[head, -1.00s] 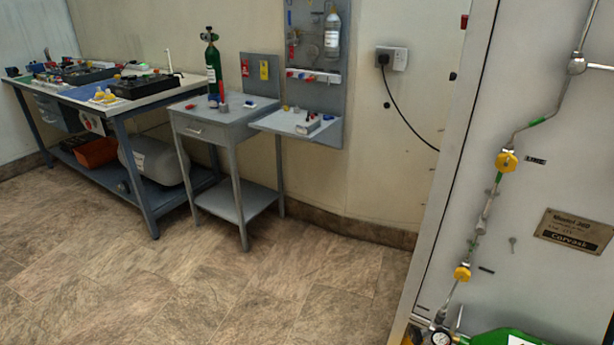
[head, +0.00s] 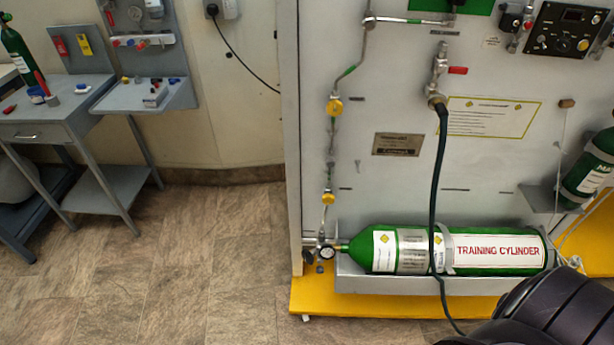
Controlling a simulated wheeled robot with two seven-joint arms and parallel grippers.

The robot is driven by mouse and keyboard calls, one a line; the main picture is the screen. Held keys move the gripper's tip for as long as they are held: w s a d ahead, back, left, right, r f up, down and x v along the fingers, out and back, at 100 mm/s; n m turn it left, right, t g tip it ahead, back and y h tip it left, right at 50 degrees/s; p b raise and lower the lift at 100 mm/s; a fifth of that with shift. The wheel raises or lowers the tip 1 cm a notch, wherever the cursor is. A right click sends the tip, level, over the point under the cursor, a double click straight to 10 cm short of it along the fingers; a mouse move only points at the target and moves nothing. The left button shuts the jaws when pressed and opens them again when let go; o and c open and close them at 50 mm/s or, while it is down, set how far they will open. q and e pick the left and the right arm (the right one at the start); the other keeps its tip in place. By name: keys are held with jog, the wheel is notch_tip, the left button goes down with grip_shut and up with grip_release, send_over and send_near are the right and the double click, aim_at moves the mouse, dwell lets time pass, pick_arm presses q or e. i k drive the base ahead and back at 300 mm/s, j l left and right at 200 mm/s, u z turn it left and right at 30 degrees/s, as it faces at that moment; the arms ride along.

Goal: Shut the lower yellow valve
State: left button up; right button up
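The lower yellow valve (head: 328,198) is a small yellow knob on the thin vertical pipe at the left side of the grey panel. The upper yellow valve (head: 334,106) sits above it on the same pipe. Below, the pipe meets a round gauge (head: 326,253) at the neck of the green training cylinder (head: 400,250). I cannot tell from this distance whether the lower valve is open or shut. Neither gripper is in view. A dark rounded part, probably of my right arm, shows at the bottom right corner, apart from the valve.
A dark hose (head: 438,190) hangs from a red-handled valve (head: 457,70) across the cylinder. The yellow base (head: 350,304) juts out under the panel. A grey side table (head: 50,125) stands at the left. The floor (head: 215,260) between is clear.

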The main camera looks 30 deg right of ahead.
aim_at(328, 198)
jog(key=z, duration=0.4)
jog(key=i+z, duration=0.1)
jog(key=z, duration=0.3)
jog(key=j+z, duration=0.1)
jog(key=z, duration=0.35)
jog(key=j+z, duration=0.1)
jog(key=z, duration=0.7)
jog(key=j+z, duration=0.45)
jog(key=j, duration=0.15)
jog(key=j+z, duration=0.4)
jog(key=j, duration=0.2)
jog(key=k+j+z, duration=0.15)
jog(key=j+z, duration=0.3)
jog(key=j, duration=0.1)
